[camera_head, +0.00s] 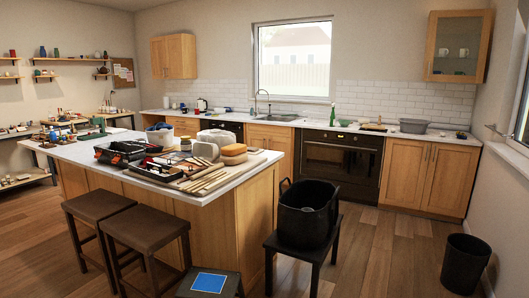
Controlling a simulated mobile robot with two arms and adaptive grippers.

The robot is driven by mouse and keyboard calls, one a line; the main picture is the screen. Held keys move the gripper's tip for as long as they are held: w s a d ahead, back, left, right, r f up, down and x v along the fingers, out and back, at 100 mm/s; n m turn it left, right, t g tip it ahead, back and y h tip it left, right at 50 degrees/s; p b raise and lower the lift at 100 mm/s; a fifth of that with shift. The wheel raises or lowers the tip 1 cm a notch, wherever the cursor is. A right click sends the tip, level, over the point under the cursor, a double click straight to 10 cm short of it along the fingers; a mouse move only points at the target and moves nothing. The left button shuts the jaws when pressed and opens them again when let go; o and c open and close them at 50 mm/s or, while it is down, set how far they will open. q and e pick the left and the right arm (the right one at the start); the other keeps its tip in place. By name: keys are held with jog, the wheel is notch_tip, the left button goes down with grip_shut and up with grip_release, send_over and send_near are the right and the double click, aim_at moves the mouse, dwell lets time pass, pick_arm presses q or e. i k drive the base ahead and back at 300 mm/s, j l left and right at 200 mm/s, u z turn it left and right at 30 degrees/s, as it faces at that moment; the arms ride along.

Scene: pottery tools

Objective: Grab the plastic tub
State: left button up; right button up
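Several things here could be the plastic tub, and I cannot tell which one is meant. A large black tub (307,213) with raised handles stands upright on a dark stool at the front centre right. A grey, low basin (414,126) sits on the back counter at the right. A white bucket-like container (160,138) with something blue at its rim stands on the island. Neither of my grippers is in view.
The island (225,196) holds tool trays, wooden sticks and sponges. A black bin (465,263) stands at the right. Wooden floor (385,240) is clear right of the black tub.

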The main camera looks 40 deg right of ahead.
aim_at(209, 151)
jog(key=z, duration=1)
jog(key=u, duration=0.55)
jog(key=i+l+u, duration=0.15)
jog(key=u, duration=0.2)
jog(key=i+l+u, duration=0.15)
jog(key=l+u, duration=0.2)
jog(key=i+l+u, duration=0.1)
jog(key=l+u, duration=0.55)
jog(key=i+l, duration=0.05)
